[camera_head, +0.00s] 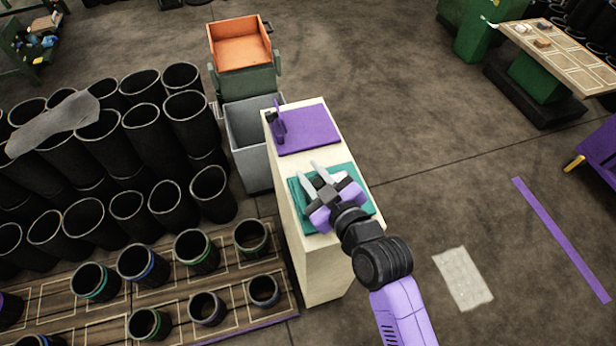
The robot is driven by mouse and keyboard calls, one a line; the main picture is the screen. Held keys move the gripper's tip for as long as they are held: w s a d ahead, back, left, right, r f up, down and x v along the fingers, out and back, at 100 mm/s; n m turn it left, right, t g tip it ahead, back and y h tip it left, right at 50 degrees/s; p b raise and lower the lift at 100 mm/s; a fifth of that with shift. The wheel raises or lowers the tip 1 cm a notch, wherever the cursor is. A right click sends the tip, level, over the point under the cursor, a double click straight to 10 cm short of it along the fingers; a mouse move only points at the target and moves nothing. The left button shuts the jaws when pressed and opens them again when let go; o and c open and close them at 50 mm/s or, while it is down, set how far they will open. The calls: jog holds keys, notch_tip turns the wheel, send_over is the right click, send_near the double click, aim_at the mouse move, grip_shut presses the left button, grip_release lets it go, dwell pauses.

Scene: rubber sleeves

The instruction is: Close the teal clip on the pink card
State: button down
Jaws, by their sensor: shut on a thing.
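The teal clip (347,178) lies as a flat teal plate on the near part of a narrow pale stand (310,268). My gripper (312,172) is right over this plate and covers its middle. Its two light finger pieces point up and left in the picture and have a gap between them. It is shut on part of the teal clip, but the held part is small and mostly hidden. I cannot make out the pink card; it may be hidden under my gripper.
A purple plate (310,130) with an upright purple piece (278,126) is at the stand's far end. A grey bin (246,132) and an orange-topped bin (240,50) stand behind left. Black sleeves (165,205) crowd the left. Floor to the right is mostly clear.

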jog(key=m+b, duration=0.1)
jog(key=b, duration=0.1)
jog(key=f+m+y+b, duration=0.1)
jog(key=b, duration=0.1)
jog(key=shift+w+d+f+m, duration=0.1)
jog(key=shift+d+f+m, duration=0.05)
jog(key=shift+d+m, duration=0.2)
jog(key=shift+y+b, duration=0.3)
jog(key=shift+b, duration=0.05)
jog(key=shift+d+m, duration=0.1)
jog(key=shift+m, duration=0.25)
jog(key=c, duration=1.2)
grip_release()
jog(key=b+v, duration=0.1)
jog(key=v, duration=0.6)
jog(key=shift+s+d+b, duration=0.15)
jog(key=shift+s+b, duration=0.15)
jog(key=shift+b, duration=0.05)
